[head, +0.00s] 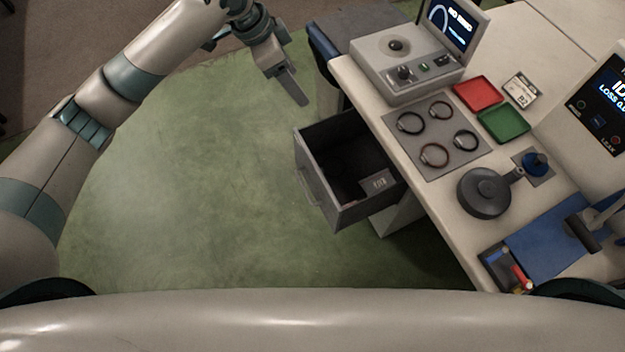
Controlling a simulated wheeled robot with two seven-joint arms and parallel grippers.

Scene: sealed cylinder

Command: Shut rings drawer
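The rings drawer (317,185) is a dark grey drawer pulled out from under the bench, open toward the left. Its inside is dark, with a small pale labelled item (379,182) lying on its floor. My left gripper (296,92) is above the green floor, beyond the drawer's far left corner and apart from it. Its fingers show as one narrow grey piece, so I cannot tell if they are open or shut. My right gripper is not in view.
The bench (410,155) holds a grey mat (436,137) with several rings, a control box (405,62), red (478,93) and green (503,123) trays, a round dark device (484,192) and a blue mat (545,240). The green floor (190,190) left of the drawer is clear.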

